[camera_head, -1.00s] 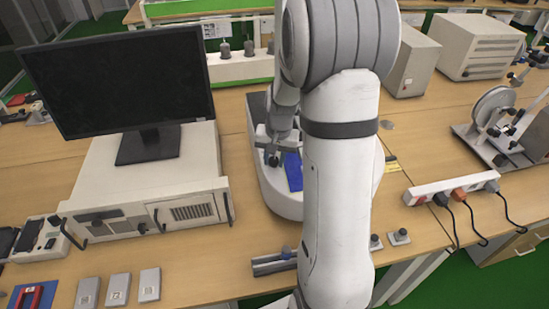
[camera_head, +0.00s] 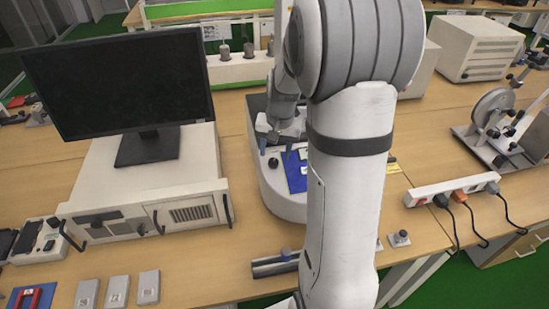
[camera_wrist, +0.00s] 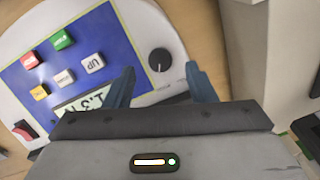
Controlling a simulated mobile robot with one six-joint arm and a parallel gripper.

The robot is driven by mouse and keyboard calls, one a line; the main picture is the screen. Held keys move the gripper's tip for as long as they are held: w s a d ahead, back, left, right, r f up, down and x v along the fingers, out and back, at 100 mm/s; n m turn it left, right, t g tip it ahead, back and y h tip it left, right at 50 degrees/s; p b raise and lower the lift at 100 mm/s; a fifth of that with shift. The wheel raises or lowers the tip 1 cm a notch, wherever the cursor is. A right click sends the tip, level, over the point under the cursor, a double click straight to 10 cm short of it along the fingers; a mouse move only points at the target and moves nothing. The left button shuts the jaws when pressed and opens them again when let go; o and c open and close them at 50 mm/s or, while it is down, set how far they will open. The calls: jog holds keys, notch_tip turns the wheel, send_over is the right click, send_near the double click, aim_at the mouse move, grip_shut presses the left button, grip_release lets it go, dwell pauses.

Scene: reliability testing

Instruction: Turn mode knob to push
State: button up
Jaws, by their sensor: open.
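The mode knob is a round black knob (camera_wrist: 160,60) at the edge of a white device's blue panel (camera_wrist: 75,62). A small pale mark shows near its lower edge in the wrist view; I cannot read any mode label. In the head view the knob (camera_head: 273,162) sits left of the blue panel. My gripper (camera_wrist: 160,68) is open, with blue fingers apart on either side of the knob in the picture, and nothing held. In the head view my gripper (camera_head: 276,148) hangs just above and behind the knob, seemingly apart from it. My arm hides the device's right part.
A beige case (camera_head: 150,190) with a monitor (camera_head: 120,85) stands left of the device. A power strip (camera_head: 452,190) with cables lies right.

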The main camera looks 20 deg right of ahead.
aim_at(276, 165)
jog(key=shift+s+d+r, duration=0.1)
jog(key=shift+s+r, duration=0.1)
jog(key=shift+r, duration=1.55)
jog(key=shift+s+r, duration=0.1)
jog(key=s+a+r+n, duration=0.1)
jog(key=s+a+n, duration=0.1)
jog(key=s, duration=0.4)
jog(key=s+a+r+n+t, duration=0.1)
jog(key=s+a+r+n, duration=0.1)
jog(key=s+a, duration=0.3)
jog(key=s+a+r+n+t, duration=0.1)
jog(key=s+a+r+n, duration=0.1)
jog(key=s, duration=0.6)
jog(key=shift+a+h, duration=0.3)
jog(key=shift+a, duration=0.4)
jog(key=shift+c, duration=0.4)
